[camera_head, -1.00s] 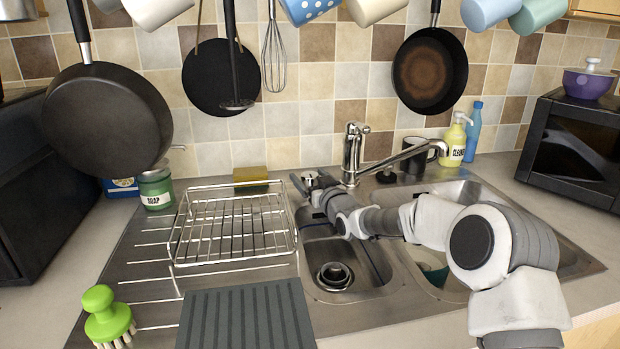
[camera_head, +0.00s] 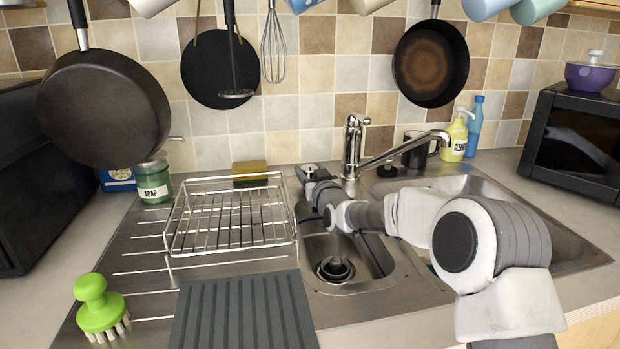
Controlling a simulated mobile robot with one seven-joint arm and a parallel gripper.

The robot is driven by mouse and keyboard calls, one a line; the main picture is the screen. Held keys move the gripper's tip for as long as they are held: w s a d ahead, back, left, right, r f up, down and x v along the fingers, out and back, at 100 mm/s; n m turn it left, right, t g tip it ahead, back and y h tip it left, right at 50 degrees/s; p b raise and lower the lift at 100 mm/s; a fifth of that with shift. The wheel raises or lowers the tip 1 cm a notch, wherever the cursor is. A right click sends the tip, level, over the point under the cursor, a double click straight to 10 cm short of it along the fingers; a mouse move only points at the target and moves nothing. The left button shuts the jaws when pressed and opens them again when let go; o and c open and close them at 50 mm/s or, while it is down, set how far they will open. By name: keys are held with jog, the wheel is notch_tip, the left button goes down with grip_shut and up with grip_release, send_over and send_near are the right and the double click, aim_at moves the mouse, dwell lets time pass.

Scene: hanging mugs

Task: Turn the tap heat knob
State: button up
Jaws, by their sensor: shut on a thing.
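The chrome tap (camera_head: 353,150) stands upright behind the sink, with its spout reaching out to the right. A small chrome knob (camera_head: 356,121) sits on top of its body. My gripper (camera_head: 308,171) is low, to the left of the tap's base, beside the right end of the wire rack. It is clearly apart from the top knob. Its fingers are small and dark in this view. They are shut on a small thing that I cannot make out. My arm comes in from the right across the sink and hides part of it.
The wire dish rack (camera_head: 232,222) stands left of the sink (camera_head: 350,277). A yellow sponge (camera_head: 249,169) lies behind it. A black mug (camera_head: 420,150) and a yellow cleaner bottle (camera_head: 454,138) stand right of the tap. Pans and a whisk hang on the wall.

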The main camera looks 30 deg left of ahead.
jog(key=shift+m+t+h+b, duration=0.35)
jog(key=shift+m+t+h, duration=0.55)
jog(key=shift+h, duration=0.2)
jog(key=o, duration=1.4)
jog(key=shift+s+d, duration=0.1)
jog(key=p+v, duration=0.2)
jog(key=v, duration=1.5)
jog(key=shift+d, duration=0.15)
jog(key=shift+c, duration=0.2)
